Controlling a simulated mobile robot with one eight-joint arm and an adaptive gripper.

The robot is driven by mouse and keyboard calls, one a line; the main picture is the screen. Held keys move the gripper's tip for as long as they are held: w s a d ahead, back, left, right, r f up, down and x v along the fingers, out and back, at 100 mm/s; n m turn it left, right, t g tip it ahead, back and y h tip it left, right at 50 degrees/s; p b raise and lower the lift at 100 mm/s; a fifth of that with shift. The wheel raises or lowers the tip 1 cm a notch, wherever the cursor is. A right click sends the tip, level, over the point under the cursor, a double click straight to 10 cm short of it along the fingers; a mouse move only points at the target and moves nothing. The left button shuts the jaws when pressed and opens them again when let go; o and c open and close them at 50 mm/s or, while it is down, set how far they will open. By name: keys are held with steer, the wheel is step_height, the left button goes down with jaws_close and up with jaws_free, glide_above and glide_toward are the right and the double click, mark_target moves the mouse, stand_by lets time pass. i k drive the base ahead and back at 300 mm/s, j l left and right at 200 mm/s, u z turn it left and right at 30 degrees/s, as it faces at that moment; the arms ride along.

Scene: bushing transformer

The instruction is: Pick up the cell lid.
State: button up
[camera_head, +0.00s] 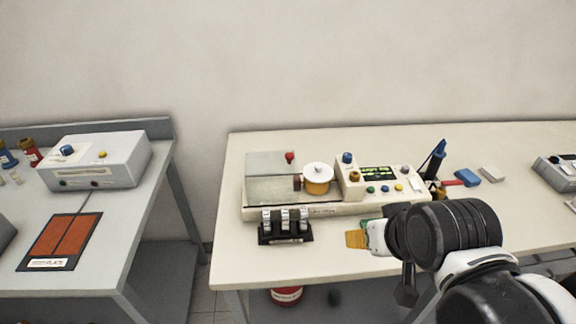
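A round white lid with a small dark knob, which looks like the cell lid (317,171), sits on a yellow-orange cup (318,187). The cup stands in the middle of the cream tester on the right-hand table. My gripper (399,262) is to the right of the lid and nearer to me, over the table's front part. It is apart from the lid. My dark wrist hides most of it, so its fingers and any gap between them cannot be made out.
A black rack (285,227) with several metal-topped pieces is in front. A yellow-ended item (357,239) lies beside my wrist. Another table (120,235) is at left.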

mark_target(316, 172)
steer(key=i+j, duration=0.1)
steer(key=j, duration=1.15)
steer(key=z, duration=0.05)
